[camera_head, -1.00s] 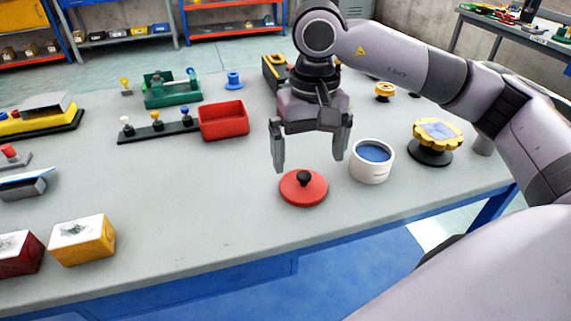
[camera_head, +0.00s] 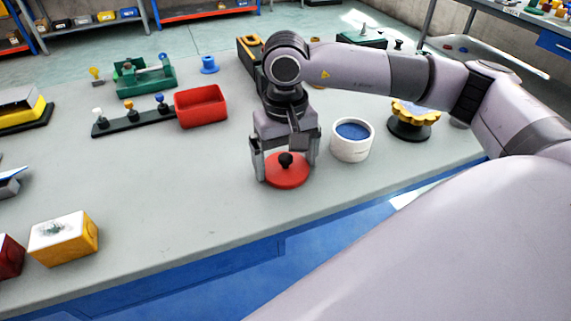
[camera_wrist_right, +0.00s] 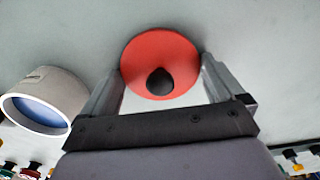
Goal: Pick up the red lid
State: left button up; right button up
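The red lid (camera_head: 287,175) is a round disc with a black knob, lying flat on the grey table near its front edge. It also shows in the right wrist view (camera_wrist_right: 160,58), with its black knob (camera_wrist_right: 160,81) between the fingers. My right gripper (camera_head: 287,172) is open and pointing down over the lid, one finger on each side of the knob, not closed on it. In the wrist view, the right fingers (camera_wrist_right: 161,75) are wide apart. My left gripper is not in view.
A white pot (camera_head: 351,146) with a blue inside stands just right of the lid. A yellow scalloped part (camera_head: 414,113) on a black stand is farther right. A red bin (camera_head: 201,107) sits to the back left.

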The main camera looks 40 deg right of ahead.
jog(key=c, duration=0.4)
jog(key=shift+c, duration=0.2)
jog(key=shift+r, duration=0.1)
